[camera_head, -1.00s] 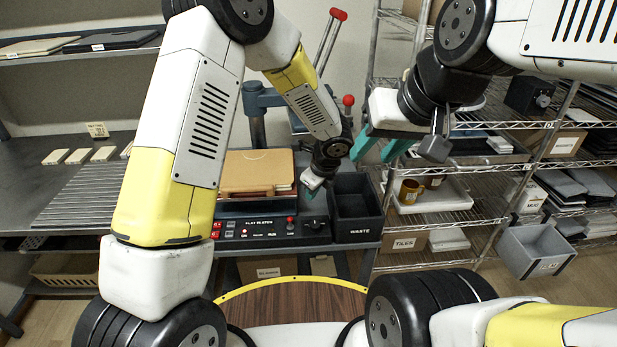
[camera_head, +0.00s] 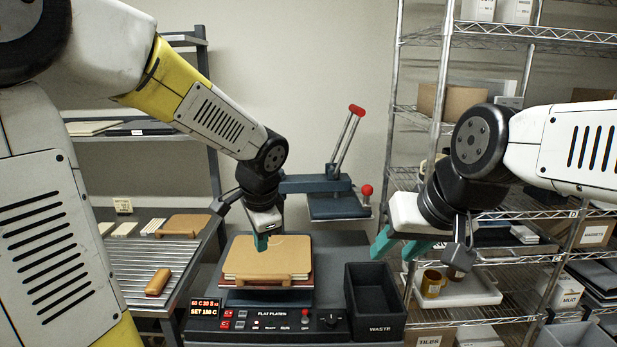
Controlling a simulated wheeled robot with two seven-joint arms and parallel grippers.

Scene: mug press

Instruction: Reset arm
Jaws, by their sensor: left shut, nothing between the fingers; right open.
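My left gripper (camera_head: 261,243) is shut and empty. It points down over the tan board (camera_head: 268,260), which has a handle at its front and lies on the flat platen press (camera_head: 265,318). I cannot tell whether the fingertips touch the board. The press's blue upper part with a red-tipped lever (camera_head: 349,140) stands swung back behind the board.
A ribbed metal rack (camera_head: 150,258) on the left bench bears tan pieces (camera_head: 158,281). The wall above the press is bare.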

